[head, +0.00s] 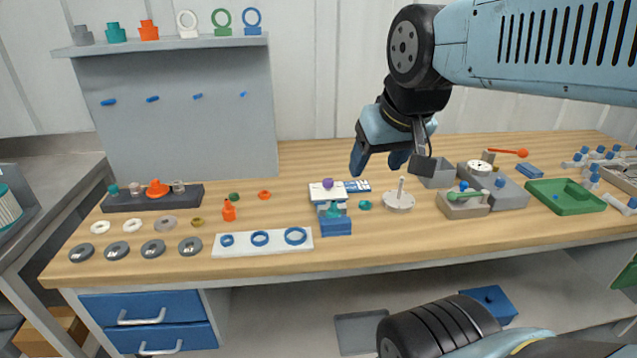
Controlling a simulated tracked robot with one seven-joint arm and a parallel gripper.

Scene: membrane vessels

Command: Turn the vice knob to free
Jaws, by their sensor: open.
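A small vice (336,227) with a blue base stands near the middle of the bench. A purple knob (327,184) sits at the top of its white upper part (315,193). A teal piece (333,211) shows at the front of the vice. I cannot tell which position the knob is turned to. My gripper (377,164) is open and empty, with its blue fingers pointing down. In the picture it is above and to the right of the knob, apart from it.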

